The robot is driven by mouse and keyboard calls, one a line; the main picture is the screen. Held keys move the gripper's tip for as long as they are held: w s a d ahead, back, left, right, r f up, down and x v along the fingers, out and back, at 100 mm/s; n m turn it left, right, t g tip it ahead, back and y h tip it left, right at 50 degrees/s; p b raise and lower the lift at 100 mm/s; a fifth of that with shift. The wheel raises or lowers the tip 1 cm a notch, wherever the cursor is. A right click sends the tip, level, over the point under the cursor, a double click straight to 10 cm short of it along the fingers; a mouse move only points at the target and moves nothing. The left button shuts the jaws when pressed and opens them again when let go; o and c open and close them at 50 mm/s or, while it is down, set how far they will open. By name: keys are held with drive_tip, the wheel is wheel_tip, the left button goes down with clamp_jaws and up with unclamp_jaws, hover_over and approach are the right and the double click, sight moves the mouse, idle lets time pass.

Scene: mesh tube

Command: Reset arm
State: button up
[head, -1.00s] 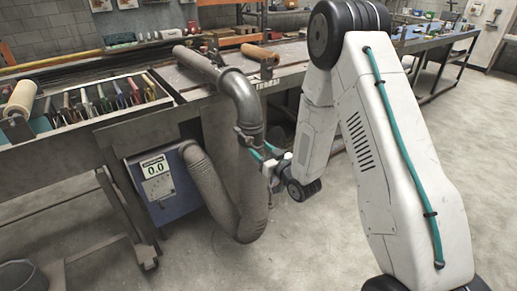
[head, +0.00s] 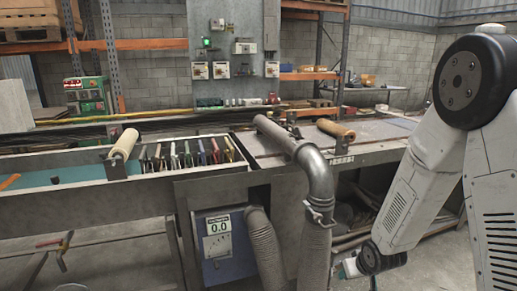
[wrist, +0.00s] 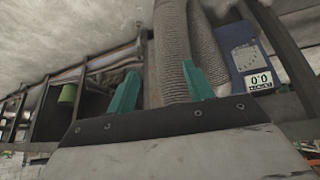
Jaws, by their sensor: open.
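My gripper (head: 348,268) is low at the right of the head view, beside the lower part of the grey pipe and hose. In the wrist view its two teal fingers (wrist: 163,84) are spread wide with nothing held between them. The grey metal elbow pipe (head: 318,178) bends down from the bench, with a clamp (head: 320,211) at its lower end. A ribbed grey mesh tube (head: 265,248) hangs beside the blue box; it also shows beyond the fingers in the wrist view (wrist: 205,45).
The blue box (head: 222,245) has a display reading 0.0. A long bench carries a roller (head: 124,143), a row of coloured slats (head: 190,155) and a wooden roll (head: 336,129). Shelving and a wall panel (head: 228,45) stand behind. Under-bench shelves are near my gripper.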

drive_tip(key=s+a+r+g, duration=0.1)
drive_tip(key=s+r+g, duration=0.1)
drive_tip(key=s+r, duration=1.3)
drive_tip(key=s+a+r+m+g, duration=0.1)
drive_tip(key=s+r+g, duration=0.1)
drive_tip(key=s+r, duration=1.4)
drive_tip(key=shift+s+a+m, duration=0.15)
drive_tip(key=shift+a+m, duration=0.15)
drive_tip(key=shift+a, duration=0.05)
